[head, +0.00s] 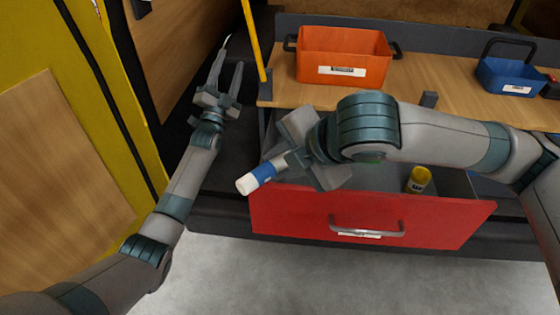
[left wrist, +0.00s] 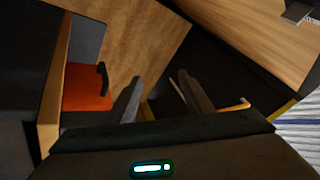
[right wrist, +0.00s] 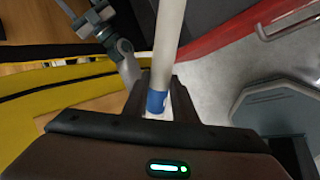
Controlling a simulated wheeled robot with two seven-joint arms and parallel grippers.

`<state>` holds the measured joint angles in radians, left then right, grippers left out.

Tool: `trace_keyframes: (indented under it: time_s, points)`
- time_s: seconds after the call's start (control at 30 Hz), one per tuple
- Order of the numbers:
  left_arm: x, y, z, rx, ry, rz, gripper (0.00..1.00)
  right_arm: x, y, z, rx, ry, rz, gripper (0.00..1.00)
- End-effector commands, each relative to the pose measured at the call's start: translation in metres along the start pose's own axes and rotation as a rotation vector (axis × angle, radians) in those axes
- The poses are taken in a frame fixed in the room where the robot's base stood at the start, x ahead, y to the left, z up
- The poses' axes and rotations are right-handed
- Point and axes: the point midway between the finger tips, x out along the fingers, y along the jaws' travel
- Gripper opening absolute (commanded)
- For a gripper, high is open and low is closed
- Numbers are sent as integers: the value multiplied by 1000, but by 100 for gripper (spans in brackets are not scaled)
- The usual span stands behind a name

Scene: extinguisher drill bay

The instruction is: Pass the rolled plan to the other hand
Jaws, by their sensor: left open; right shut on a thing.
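The rolled plan (head: 247,184) is a white tube with a blue band. My right gripper (head: 280,164) is shut on it, above the left end of the red drawer. In the right wrist view the rolled plan (right wrist: 169,45) runs up from between the fingers, with the blue band near the fingers (right wrist: 160,105). My left gripper (head: 226,74) is open and empty, up and to the left of the plan and apart from it. In the left wrist view its spread fingers (left wrist: 160,92) have nothing between them. Part of the plan is hidden by my right gripper.
A red drawer (head: 280,212) stands open below the wooden worktop, with a yellow-topped container (head: 419,181) inside. An orange bin (head: 343,62) and a blue basket (head: 508,78) stand on the worktop. A yellow post (head: 254,45) rises beside my left gripper. Yellow panelling (head: 75,90) lines the left.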

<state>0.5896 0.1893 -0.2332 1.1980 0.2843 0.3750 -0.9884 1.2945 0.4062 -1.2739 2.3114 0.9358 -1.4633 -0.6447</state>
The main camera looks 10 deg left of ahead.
Motion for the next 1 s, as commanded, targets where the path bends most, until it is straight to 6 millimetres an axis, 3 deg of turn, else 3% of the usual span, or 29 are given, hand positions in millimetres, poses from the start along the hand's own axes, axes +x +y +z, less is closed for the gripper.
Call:
trace_keyframes:
  time_s: [0.03,0.2,0.5,0.77,1.0]
  points:
    - [-15,18,9,-21,-23,32,47,0,0,0,0,0,0,2]
    - [-64,71,35,-96,-100,133,47,0,0,0,0,0,0,2]
    - [-164,155,73,-224,-251,297,47,0,0,0,0,0,0,2]
    - [-261,217,96,-332,-395,423,47,0,0,0,0,0,0,2]
    - [-358,264,109,-423,-537,527,47,0,0,0,0,0,0,2]
